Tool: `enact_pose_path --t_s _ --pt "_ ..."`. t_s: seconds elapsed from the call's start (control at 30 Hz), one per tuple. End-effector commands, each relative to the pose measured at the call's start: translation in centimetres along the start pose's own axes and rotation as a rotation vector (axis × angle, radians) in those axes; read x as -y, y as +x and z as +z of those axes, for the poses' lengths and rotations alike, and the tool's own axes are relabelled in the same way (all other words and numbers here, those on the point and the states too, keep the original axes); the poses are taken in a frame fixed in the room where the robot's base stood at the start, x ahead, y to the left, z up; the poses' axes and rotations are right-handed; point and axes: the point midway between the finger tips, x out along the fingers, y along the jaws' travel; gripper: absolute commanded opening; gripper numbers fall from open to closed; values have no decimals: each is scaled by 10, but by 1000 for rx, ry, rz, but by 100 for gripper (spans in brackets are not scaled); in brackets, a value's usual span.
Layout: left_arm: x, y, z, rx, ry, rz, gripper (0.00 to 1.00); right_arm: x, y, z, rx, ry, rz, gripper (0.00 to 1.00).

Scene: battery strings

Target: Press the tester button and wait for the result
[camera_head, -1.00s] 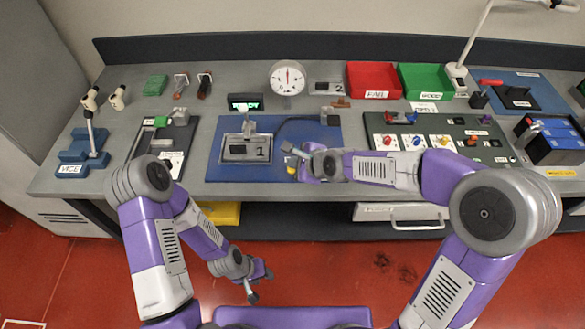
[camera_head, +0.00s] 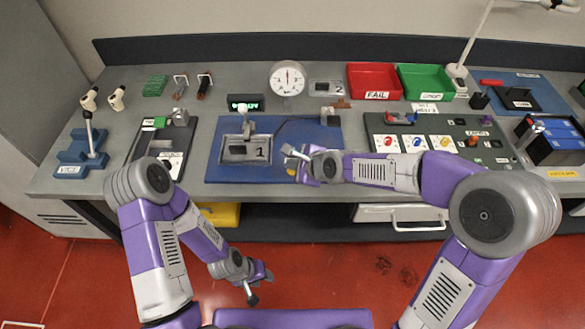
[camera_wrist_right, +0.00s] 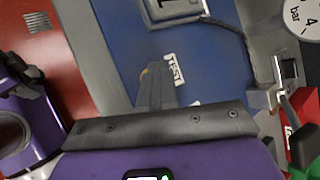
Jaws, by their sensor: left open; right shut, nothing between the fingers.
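The tester is a blue base (camera_head: 222,172) with a metal fixture marked 1 (camera_head: 245,150). A small black display (camera_head: 245,103) behind it shows green text that seems to read READY. A yellow-orange button (camera_head: 291,171) is at the right front of the base, partly hidden by my right gripper (camera_head: 287,151). In the right wrist view the shut, empty fingers (camera_wrist_right: 152,72) cover most of the button (camera_wrist_right: 144,71), beside a TEST label (camera_wrist_right: 174,69). I cannot tell whether they touch it. My left gripper (camera_head: 262,286) hangs open and empty below the bench front.
A round gauge (camera_head: 287,78), a red FAIL bin (camera_head: 373,80) and a green bin (camera_head: 425,81) stand at the back. A dark panel with coloured cards (camera_head: 493,153) lies right of the tester. A blue vice (camera_head: 82,155) stands at the left.

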Motion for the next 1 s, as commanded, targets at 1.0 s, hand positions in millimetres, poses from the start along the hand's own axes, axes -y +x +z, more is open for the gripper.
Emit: enact_pose_path --t_s 1.0 --pt "-5 -12 0 0 0 0 43 8 -11 8 -1 -1 2 0"
